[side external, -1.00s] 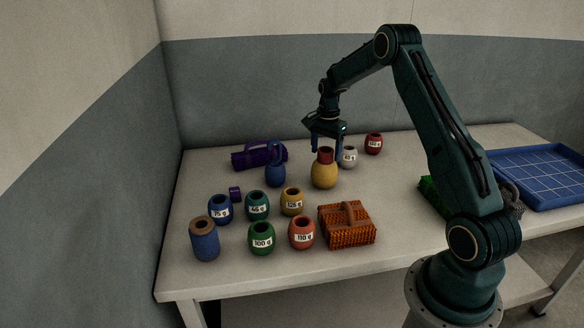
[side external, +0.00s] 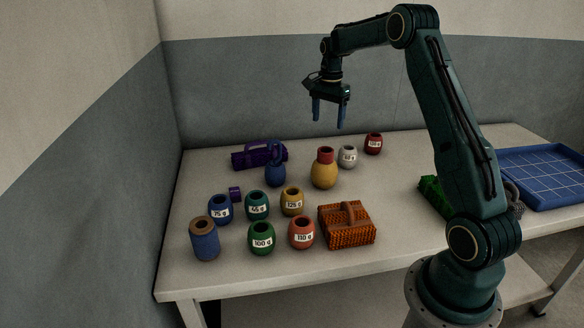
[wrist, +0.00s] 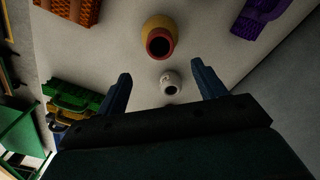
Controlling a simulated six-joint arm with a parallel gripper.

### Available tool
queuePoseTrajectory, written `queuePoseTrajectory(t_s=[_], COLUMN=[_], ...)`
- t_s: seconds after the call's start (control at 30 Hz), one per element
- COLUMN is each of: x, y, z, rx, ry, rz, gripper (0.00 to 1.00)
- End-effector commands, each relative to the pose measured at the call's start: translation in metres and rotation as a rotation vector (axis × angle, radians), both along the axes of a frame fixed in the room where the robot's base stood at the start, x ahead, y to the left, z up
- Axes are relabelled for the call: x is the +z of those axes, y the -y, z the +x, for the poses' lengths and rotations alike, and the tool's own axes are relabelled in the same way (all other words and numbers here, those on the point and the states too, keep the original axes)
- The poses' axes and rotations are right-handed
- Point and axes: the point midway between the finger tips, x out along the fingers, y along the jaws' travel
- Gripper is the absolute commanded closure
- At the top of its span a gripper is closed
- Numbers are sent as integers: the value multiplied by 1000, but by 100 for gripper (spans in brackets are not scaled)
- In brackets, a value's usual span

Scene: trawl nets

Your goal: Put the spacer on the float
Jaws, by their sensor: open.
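A rounded yellow jar-like body, which looks like the float (side external: 324,175), stands upright on the table. A short red ring, which looks like the spacer (side external: 325,155), sits upright on its top. In the wrist view the red ring (wrist: 160,44) shows a dark hole and lies on the yellow body (wrist: 158,23). My gripper (side external: 328,121) is open and empty, in the air above the red ring and apart from it. Its two blue fingers (wrist: 160,75) also show in the wrist view with nothing held between them.
A white labelled jar (side external: 348,157) and a red one (side external: 374,143) stand behind the float. Several labelled jars, a blue cylinder (side external: 206,245) and an orange basket (side external: 347,228) stand in front. A blue tray (side external: 545,176) is right.

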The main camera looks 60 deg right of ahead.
Motion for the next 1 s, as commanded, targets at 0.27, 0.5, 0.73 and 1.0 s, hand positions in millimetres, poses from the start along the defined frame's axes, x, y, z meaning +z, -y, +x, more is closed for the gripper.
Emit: queuePoseTrajectory(t_s=[0.27, 0.5, 0.73, 1.0], x=[0, 0, 16, 64], y=[0, 0, -17, -73], z=[0, 0, -1, -12], rx=[0, 2, 59, 264], ry=[0, 0, 15, 65], rz=[0, 0, -11, -50], gripper=[30, 30, 30, 30])
